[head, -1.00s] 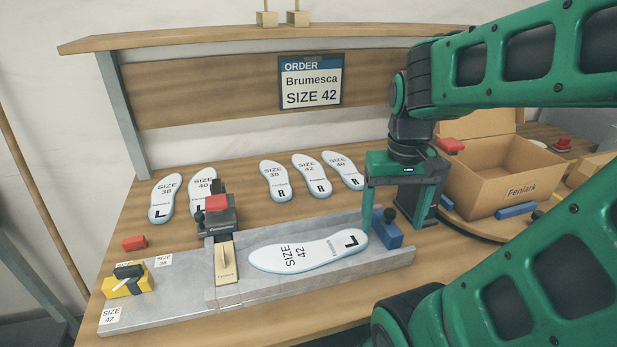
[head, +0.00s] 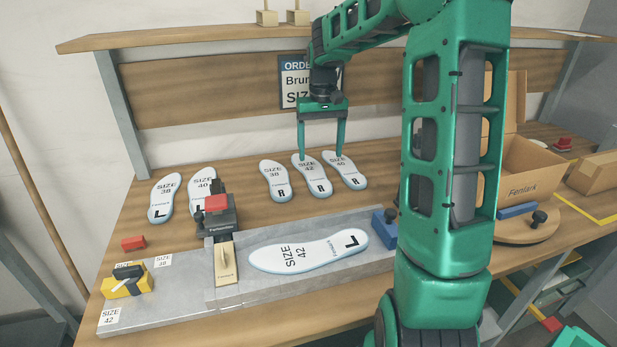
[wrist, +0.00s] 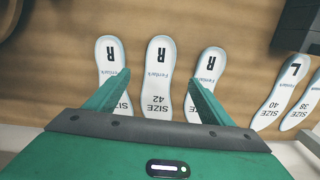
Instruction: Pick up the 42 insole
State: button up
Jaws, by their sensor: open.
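A white size 42 insole marked R (head: 312,178) lies on the table in the middle of a row of three. It also shows in the wrist view (wrist: 159,65), lettered Fenlark. My gripper (head: 321,157) is open and empty above it, fingers pointing down. In the wrist view my fingers (wrist: 157,76) stand to either side of this insole; I cannot tell their exact height. Another size 42 insole, marked L (head: 308,252), lies in the metal fixture (head: 375,268) at the front.
A size 38 R insole (head: 274,180) and a size 40 R insole (head: 345,171) flank the middle one closely. Two L insoles, size 38 (head: 165,198) and size 40 (head: 202,188), lie farther left. A Fenlark carton (head: 535,175) stands right. The order sign (head: 296,82) is partly covered.

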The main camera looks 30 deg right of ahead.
aim_at(319, 186)
notch_tip(319, 186, down, 10)
jog(key=shift+s+a+r, duration=0.1)
jog(key=shift+s+a, duration=0.05)
dwell(0.4)
jog(key=c, duration=1.1)
